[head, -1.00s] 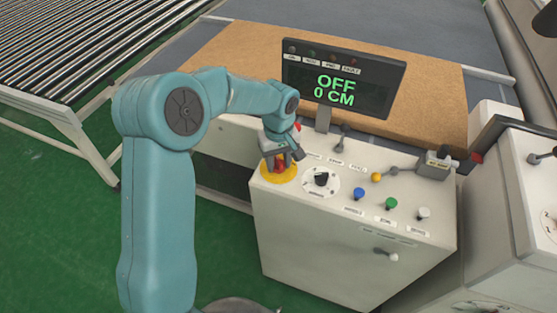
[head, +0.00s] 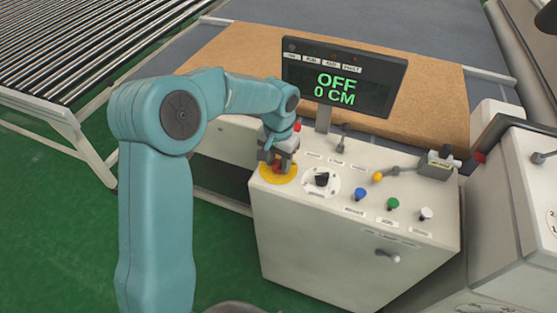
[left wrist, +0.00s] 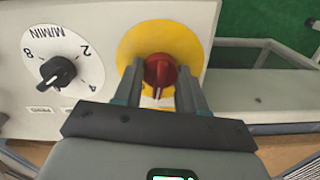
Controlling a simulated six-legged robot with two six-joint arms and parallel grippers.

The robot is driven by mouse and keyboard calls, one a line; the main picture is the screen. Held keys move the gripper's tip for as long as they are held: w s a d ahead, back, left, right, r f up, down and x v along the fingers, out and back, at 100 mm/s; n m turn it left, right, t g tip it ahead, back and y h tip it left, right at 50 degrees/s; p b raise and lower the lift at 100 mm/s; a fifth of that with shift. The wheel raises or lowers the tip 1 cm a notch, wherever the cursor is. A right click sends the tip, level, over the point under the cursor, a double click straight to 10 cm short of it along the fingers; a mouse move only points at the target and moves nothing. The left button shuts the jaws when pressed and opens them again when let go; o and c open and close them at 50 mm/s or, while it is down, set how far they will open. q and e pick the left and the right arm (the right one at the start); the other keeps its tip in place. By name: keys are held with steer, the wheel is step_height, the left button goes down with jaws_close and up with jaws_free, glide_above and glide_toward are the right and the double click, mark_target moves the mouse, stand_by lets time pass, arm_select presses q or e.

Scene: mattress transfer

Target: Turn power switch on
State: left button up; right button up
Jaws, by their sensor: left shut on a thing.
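The power switch is a red rotary knob (left wrist: 160,72) on a round yellow plate (head: 264,174) at the left end of the white control panel (head: 350,230). My left gripper (left wrist: 160,85) is over the knob with one finger on each side, shut on it. In the head view the left gripper (head: 278,160) points down at the yellow plate and hides most of the knob. A display screen (head: 340,85) behind the panel reads OFF and 0 CM. My right gripper is not in view.
A black speed dial (head: 321,180) sits right of the yellow plate, also in the left wrist view (left wrist: 58,72). Blue (head: 360,194), green (head: 393,203) and white (head: 426,213) buttons stand further right. A brown mattress (head: 225,65) lies behind the panel.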

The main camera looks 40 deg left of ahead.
mark_target(278, 161)
arm_select(q)
steer(key=m, duration=0.6)
steer(key=shift+w+r+m, duration=0.1)
steer(key=shift+r+m, duration=0.15)
steer(key=shift+m, duration=0.05)
stand_by(0.4)
steer(key=o, duration=0.9)
steer(key=shift+o, duration=0.8)
steer(key=shift+f, duration=0.1)
step_height(278, 161, up, 16)
steer(key=shift+r, duration=0.2)
steer(key=shift+s, duration=0.2)
